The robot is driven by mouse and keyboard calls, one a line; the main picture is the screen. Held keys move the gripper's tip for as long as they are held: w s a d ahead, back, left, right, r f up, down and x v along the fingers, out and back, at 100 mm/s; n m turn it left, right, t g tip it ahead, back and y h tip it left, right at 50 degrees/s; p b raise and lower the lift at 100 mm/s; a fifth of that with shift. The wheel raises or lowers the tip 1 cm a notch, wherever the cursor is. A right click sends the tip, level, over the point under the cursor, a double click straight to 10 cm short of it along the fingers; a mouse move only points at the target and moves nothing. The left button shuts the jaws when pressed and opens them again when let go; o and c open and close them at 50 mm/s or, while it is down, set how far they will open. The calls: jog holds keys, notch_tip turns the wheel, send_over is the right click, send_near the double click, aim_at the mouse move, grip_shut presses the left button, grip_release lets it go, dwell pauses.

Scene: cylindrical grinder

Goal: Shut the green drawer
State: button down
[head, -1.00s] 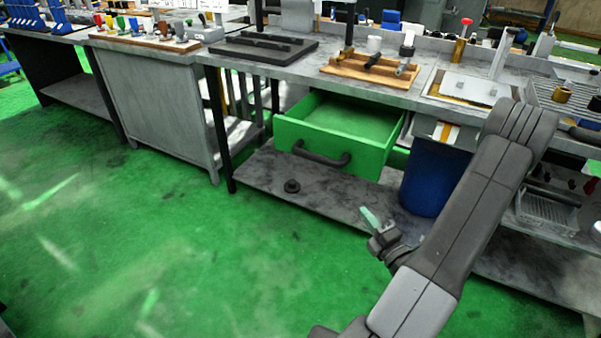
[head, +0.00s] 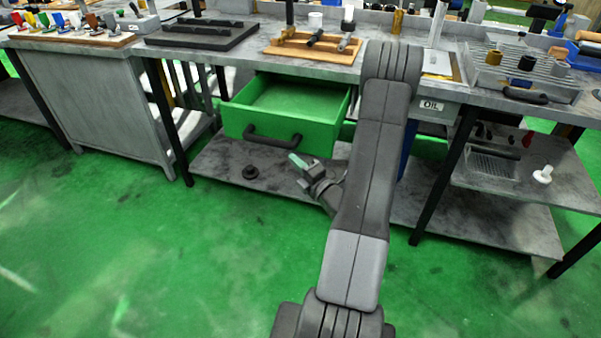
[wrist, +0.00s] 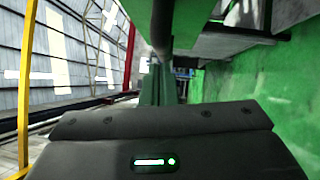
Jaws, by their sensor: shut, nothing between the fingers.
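The green drawer (head: 318,136) hangs under the workbench top in the head view. It stands pulled out, with its inside showing. Its dark curved handle (head: 270,138) is on the front face. My gripper (head: 296,160) is shut and empty, with pale green fingertips just in front of the drawer's lower front, right of the handle. I cannot tell whether it touches the drawer. In the wrist view the shut green fingers (wrist: 160,86) point away from the camera. A dark bar and green surfaces lie beyond them, and I cannot tell for certain which parts are the drawer.
The grey lower shelf (head: 215,160) runs below the drawer, with a small black round part (head: 250,172) on it. A blue bin stands right of the drawer, mostly hidden by my arm. A wooden tool board (head: 285,48) lies on the bench. The green floor in front is clear.

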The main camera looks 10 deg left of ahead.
jog(key=shift+w+a+r, duration=0.1)
jog(key=shift+w+r, duration=0.05)
jog(key=shift+w, duration=0.6)
